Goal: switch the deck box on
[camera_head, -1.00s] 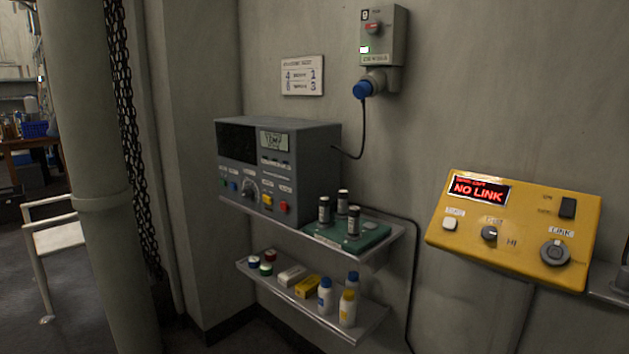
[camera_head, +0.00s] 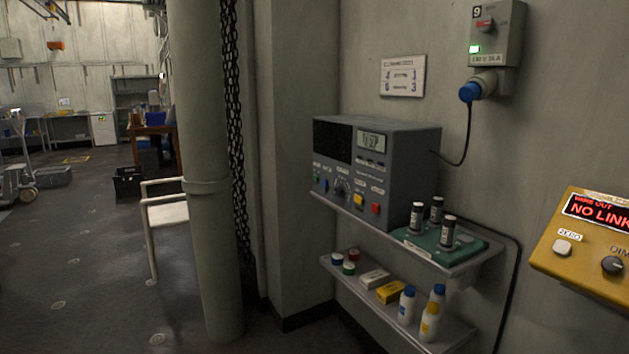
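Two panels are in view, and I cannot tell for certain which one is the deck box. A yellow sloped box (camera_head: 568,255) is cut off by the right edge; its red display (camera_head: 597,212) reads "NO LINK", and a white button (camera_head: 562,247) and a black knob (camera_head: 612,265) show on it. A grey instrument (camera_head: 386,172) with a lit display, a knob and coloured buttons stands on the upper wall shelf. Neither of my grippers is in view.
A grey wall socket box (camera_head: 496,35) with a green light and blue plug (camera_head: 470,92) hangs above. Vials (camera_head: 447,232) stand on a green tray; bottles (camera_head: 406,305) stand on the lower shelf. Open floor lies far left.

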